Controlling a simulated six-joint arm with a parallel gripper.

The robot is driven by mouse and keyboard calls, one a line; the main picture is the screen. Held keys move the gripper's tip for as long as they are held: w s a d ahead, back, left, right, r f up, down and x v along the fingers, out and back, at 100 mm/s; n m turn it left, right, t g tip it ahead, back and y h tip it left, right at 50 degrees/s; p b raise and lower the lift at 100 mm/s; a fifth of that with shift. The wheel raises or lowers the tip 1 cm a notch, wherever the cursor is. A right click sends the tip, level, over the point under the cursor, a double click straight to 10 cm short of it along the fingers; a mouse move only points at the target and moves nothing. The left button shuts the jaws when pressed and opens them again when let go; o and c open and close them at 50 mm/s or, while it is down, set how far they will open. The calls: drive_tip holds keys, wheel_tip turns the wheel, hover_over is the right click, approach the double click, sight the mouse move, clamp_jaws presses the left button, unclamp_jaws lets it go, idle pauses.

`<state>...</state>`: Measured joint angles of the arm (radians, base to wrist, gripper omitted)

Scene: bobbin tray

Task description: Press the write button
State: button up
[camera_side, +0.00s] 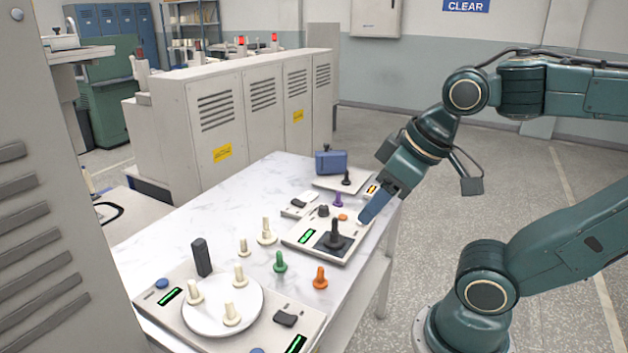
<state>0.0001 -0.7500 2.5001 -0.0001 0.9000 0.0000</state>
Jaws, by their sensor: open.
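A light control panel (300,245) lies near the right edge of the marble table. It carries a black joystick (336,236), a green display (307,236), a dark knob (323,210) and a small orange button (342,216). No label can be read, so I cannot tell which control is the write button. My gripper (364,219) is open and points down at the panel's far right corner, just right of the orange button. Its blue fingers hide part of that corner. I cannot tell whether the tips touch the panel.
A round white plate with cream pegs sits on a front panel (180,325). A blue box (331,162) is at the back. The table's left middle is clear.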

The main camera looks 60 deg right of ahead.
clamp_jaws()
idle(1.8)
